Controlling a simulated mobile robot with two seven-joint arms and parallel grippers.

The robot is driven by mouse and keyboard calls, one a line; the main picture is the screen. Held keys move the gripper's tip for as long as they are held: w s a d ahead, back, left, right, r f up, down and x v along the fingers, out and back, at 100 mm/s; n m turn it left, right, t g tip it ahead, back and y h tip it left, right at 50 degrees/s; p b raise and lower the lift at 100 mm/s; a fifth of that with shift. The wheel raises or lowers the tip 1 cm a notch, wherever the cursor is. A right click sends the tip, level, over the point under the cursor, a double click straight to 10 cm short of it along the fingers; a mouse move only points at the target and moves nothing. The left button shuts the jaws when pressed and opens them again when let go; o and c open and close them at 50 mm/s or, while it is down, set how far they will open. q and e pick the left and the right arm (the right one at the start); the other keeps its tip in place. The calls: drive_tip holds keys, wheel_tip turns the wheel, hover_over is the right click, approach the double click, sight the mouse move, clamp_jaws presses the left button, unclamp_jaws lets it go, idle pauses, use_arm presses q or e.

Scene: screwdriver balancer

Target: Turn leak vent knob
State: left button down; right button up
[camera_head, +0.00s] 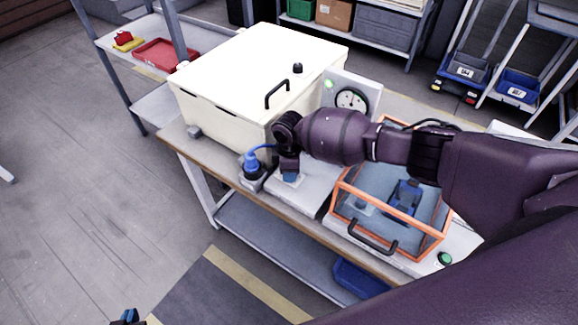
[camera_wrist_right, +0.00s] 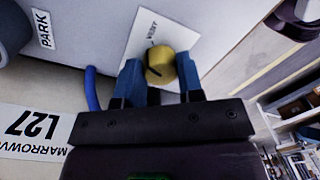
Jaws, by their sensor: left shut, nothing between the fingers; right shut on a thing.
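The leak vent knob (camera_wrist_right: 161,68) is a round brass-yellow knob with a dark line across its face, in the right wrist view. It sits on a white plate (camera_wrist_right: 148,42) marked "VENT". My right gripper (camera_wrist_right: 162,84) is shut on the knob, with one blue finger on each side. In the head view my right gripper (camera_head: 290,174) points down at the bench in front of the cream box, and the knob is hidden there. My left gripper (camera_head: 126,317) shows only its tips at the bottom edge, shut and empty, far from the knob.
A cream lidded box (camera_head: 255,75) with a black handle and a round gauge (camera_head: 351,99) stand behind my right gripper. A blue fitting with a hose (camera_head: 252,163) is just left of it. An orange-framed clear case (camera_head: 385,210) lies to the right. Open floor lies left.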

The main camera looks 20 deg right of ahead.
drive_tip(key=m, duration=0.4)
drive_tip(key=shift+m, duration=0.4)
idle(0.4)
drive_tip(key=o, duration=0.9)
drive_tip(key=shift+r, duration=0.15)
drive_tip(key=r, duration=1)
drive_tip(key=shift+w+d+r, duration=0.15)
drive_tip(key=shift+w+r, duration=0.05)
drive_tip(key=shift+r, duration=0.1)
